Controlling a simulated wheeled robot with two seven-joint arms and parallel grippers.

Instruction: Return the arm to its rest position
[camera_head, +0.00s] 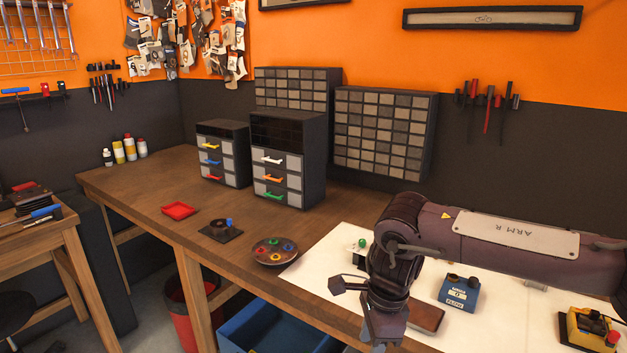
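My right arm, marked "ARM R", reaches in from the right edge over the white mat (318,268) on the wooden workbench. It bends down at the wrist. My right gripper (384,328) hangs near the bench's front edge, its tip low in the picture. Nothing is clearly seen in it, and its fingers are too dark and overlapped to tell whether they are apart. My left arm and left gripper are not in view.
Near the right arm lie a brown block (427,318), a blue box (459,293) and a yellow device (590,330). A round tray (262,258) and red dish (179,210) lie to the left. Drawer cabinets (290,150) stand behind. A blue bin (265,330) is below.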

